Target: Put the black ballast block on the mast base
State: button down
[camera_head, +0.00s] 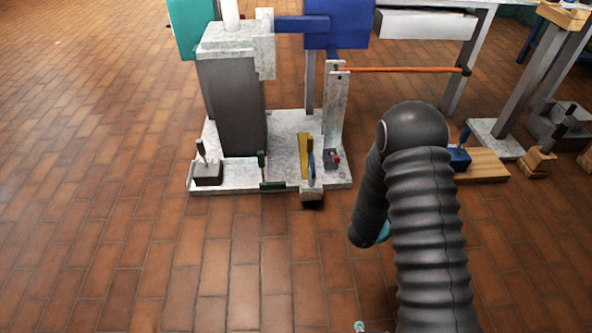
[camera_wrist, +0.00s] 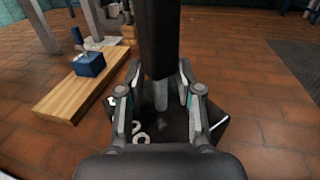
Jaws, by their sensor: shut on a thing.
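In the wrist view my gripper (camera_wrist: 158,72) is shut on a tall black piece, which I take to be the black ballast block (camera_wrist: 160,35). Its far end runs out of the top of the picture, and a grey stub shows below it between the fingers. In the head view my dark arm hides the gripper and the block. The mast base (camera_head: 225,178) is a pale, marble-like slab left of my arm. A grey column, small clamps and a yellow piece stand on it. My gripper appears to be to the right of it, apart from it.
A wooden board (camera_wrist: 85,85) with a blue block (camera_wrist: 88,63) lies left of my gripper in the wrist view. A dark tray-like thing with white rings (camera_wrist: 140,137) is below the fingers. An orange bar (camera_head: 405,70) spans rightward from the mast. Tiled floor in front is clear.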

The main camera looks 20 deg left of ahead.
aim_at(248, 175)
jog(key=z, duration=1.2)
jog(key=i, duration=1.65)
jog(key=u, duration=4.05)
jog(key=i, duration=0.55)
jog(key=z, duration=0.05)
